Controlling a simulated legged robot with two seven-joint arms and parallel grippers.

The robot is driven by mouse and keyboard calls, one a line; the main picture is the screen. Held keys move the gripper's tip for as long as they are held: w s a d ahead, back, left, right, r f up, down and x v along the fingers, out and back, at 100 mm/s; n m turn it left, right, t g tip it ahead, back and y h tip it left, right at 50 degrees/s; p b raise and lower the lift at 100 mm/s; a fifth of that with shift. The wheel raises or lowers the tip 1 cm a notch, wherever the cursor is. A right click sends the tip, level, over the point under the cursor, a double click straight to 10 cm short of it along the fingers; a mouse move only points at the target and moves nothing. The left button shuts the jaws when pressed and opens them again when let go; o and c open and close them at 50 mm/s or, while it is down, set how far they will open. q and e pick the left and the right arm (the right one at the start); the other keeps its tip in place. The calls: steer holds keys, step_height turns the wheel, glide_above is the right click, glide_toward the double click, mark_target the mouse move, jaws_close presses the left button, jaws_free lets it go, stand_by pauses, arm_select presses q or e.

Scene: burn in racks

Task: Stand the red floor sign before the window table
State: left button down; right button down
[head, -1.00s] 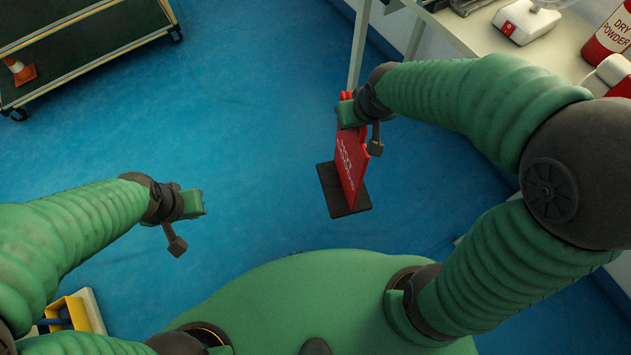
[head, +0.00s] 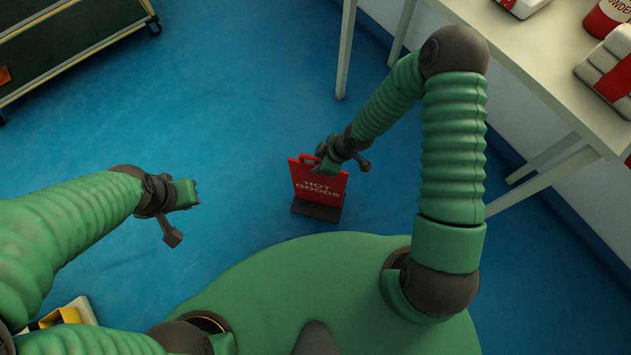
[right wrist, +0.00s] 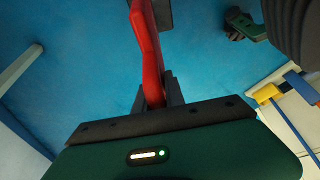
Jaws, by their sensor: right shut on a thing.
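The red floor sign (head: 318,183), lettered "HOT GOODS" in white, is upright on its dark flat base (head: 316,210) in front of my body in the head view. My right gripper (head: 325,163) is shut on its top edge. In the right wrist view the red sign (right wrist: 148,55) runs edge-on up from between the jaws. I cannot tell whether the base touches the floor. My left gripper (head: 190,195) is empty at the left; its jaws are too small to read. A white table (head: 545,75) stands along the wall at the upper right.
A dark shelf cart (head: 70,50) is at the upper left. A red container (head: 607,18) and a white-and-red item (head: 610,68) stand on the table. A yellow and white object (head: 65,312) lies at the lower left. Blue floor (head: 240,110) is clear between cart and table.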

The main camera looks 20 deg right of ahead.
step_height(320, 180, down, 4)
steer(key=s+a+n, duration=0.1)
steer(key=s+a, duration=0.1)
steer(key=w+d+f+b, duration=0.2)
steer(key=w+b, duration=0.1)
steer(key=w, duration=0.4)
steer(key=w+d+f+b, duration=0.2)
steer(key=w+d+b, duration=0.1)
steer(key=w, duration=0.5)
steer(key=shift+f+b, duration=0.3)
steer(key=shift+b, duration=0.2)
steer(key=c, duration=1.4)
jaws_free()
steer(key=shift+d, duration=0.15)
steer(key=shift+w, duration=0.1)
